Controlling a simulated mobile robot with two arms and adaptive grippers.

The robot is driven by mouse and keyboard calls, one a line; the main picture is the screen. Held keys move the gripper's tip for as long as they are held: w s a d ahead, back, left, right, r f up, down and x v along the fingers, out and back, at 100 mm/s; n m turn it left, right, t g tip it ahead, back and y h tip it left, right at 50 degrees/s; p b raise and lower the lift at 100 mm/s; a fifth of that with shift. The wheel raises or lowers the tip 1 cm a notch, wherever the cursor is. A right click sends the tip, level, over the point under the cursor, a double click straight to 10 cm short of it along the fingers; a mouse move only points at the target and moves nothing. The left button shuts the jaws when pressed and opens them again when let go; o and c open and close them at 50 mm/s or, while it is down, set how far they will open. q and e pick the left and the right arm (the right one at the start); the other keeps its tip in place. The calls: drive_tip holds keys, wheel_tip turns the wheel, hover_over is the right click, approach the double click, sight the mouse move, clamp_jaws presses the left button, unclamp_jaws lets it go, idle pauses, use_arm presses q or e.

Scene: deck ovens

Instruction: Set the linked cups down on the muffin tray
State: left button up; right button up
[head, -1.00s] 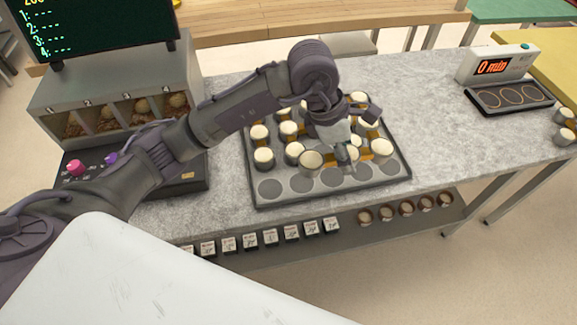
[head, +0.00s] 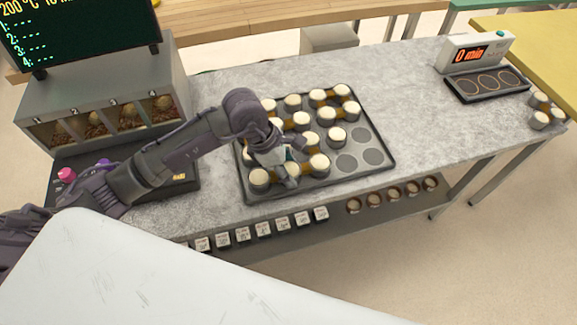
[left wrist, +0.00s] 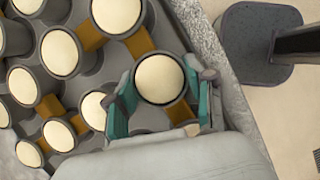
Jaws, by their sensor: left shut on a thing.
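The dark grey muffin tray (head: 360,150) lies on the grey counter and holds several pale-topped cups joined by amber links. My left gripper (head: 287,172) is over its front row, shut on the middle part of a linked set. One cup (head: 259,178) of that set shows left of the gripper and another (head: 319,164) right of it. In the left wrist view the gripped cup (left wrist: 160,78) sits between the teal-lined fingers, with an amber link (left wrist: 180,112) beside it. I cannot tell whether the set touches the tray. My right gripper is out of view.
Empty wells (head: 374,157) show at the tray's front right. A compartment box (head: 105,105) stands left. A lower shelf (head: 335,214) holds labelled blocks and cups.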

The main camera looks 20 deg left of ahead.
use_arm(q)
drive_tip(key=shift+f, duration=0.1)
drive_tip(key=o, duration=1)
drive_tip(key=shift+o, duration=0.2)
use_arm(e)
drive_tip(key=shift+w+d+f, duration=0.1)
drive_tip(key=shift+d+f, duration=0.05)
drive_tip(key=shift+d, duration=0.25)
use_arm(q)
drive_tip(key=shift+r, duration=0.3)
drive_tip(key=b+v, duration=0.1)
drive_tip(key=v, duration=1)
drive_tip(key=shift+r, duration=0.35)
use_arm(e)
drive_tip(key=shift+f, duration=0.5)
use_arm(q)
drive_tip(key=shift+s+a, duration=0.1)
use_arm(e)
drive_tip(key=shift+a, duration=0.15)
